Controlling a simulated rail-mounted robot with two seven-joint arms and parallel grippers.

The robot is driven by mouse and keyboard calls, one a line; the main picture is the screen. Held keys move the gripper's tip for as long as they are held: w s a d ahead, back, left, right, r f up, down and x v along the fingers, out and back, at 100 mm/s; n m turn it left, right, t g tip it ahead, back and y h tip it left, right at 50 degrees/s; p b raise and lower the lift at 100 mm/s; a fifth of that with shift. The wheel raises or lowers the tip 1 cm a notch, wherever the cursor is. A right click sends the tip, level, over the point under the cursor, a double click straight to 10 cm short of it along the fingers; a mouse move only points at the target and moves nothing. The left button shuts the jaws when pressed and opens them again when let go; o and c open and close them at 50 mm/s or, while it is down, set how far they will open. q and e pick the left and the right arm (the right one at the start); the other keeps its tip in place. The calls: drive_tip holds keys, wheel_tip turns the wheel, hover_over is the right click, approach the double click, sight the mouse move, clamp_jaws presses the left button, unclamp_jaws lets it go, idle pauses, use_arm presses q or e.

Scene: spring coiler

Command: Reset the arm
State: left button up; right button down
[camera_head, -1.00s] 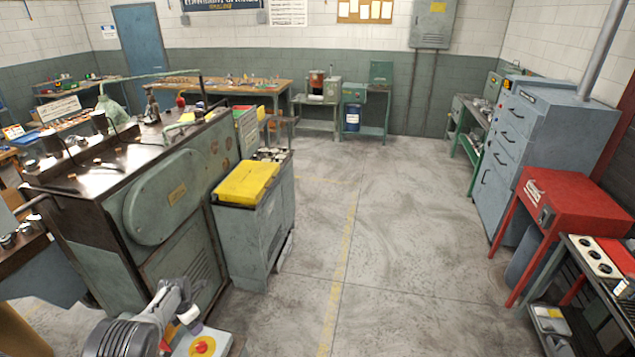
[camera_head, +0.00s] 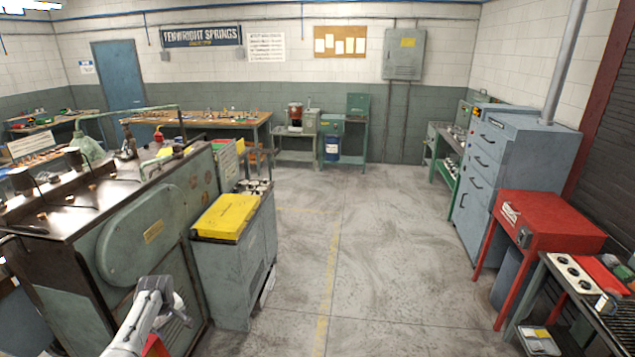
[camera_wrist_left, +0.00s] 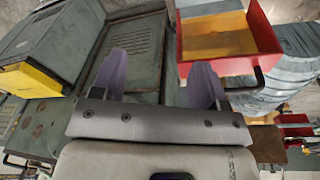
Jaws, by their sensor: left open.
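My left arm (camera_head: 143,318) comes in at the lower left of the head view, in front of the green spring coiler (camera_head: 150,245). Its gripper is small and partly hidden there. In the left wrist view my left gripper (camera_wrist_left: 160,80) has its two purple fingers spread apart with nothing between them. Behind the fingers are green-grey machine panels (camera_wrist_left: 125,45). A red open bin (camera_wrist_left: 225,58) with an orange-yellow inside lies beyond the right finger. My right gripper is not in view.
A grey cabinet with a yellow lid (camera_head: 225,216) stands right of the coiler. The middle floor (camera_head: 385,255) is clear. On the right stand a blue-grey drawer cabinet (camera_head: 525,165), a red bench (camera_head: 550,220) and a bench with a rack (camera_head: 560,275).

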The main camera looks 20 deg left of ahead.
use_arm(q)
drive_tip(key=w+d+r+m+t+y, duration=0.1)
drive_tip(key=w+d+r+m, duration=0.15)
drive_tip(key=r, duration=0.35)
drive_tip(key=w+d+r+m+t+y, duration=0.1)
drive_tip(key=w+r+m+t, duration=0.15)
drive_tip(key=r, duration=0.45)
drive_tip(key=w+d+r+m+t+y, duration=0.1)
drive_tip(key=w+d+r+m, duration=0.1)
drive_tip(key=w+r+m, duration=0.3)
drive_tip(key=s+d+r+m+t+p, duration=0.1)
drive_tip(key=s+d+r+m+t, duration=0.2)
drive_tip(key=d, duration=0.6)
drive_tip(key=s+d+r+m+t+p, duration=0.1)
drive_tip(key=s+d+r+m, duration=0.1)
drive_tip(key=s+d+r, duration=0.35)
drive_tip(key=s+d+f+m+h+p, duration=0.15)
drive_tip(key=s+d+f, duration=0.25)
drive_tip(key=s+d, duration=0.5)
drive_tip(key=s+d+f+m+h+p, duration=0.15)
drive_tip(key=s+d+f, duration=0.25)
drive_tip(key=s+d, duration=0.5)
drive_tip(key=s+d+f+g+p, duration=0.1)
drive_tip(key=s+f+g, duration=0.2)
drive_tip(key=s+f, duration=0.3)
drive_tip(key=s+d+f+n+g+h+p, duration=0.1)
drive_tip(key=s+f+g, duration=0.2)
drive_tip(key=s+f, duration=0.4)
drive_tip(key=s, duration=0.8)
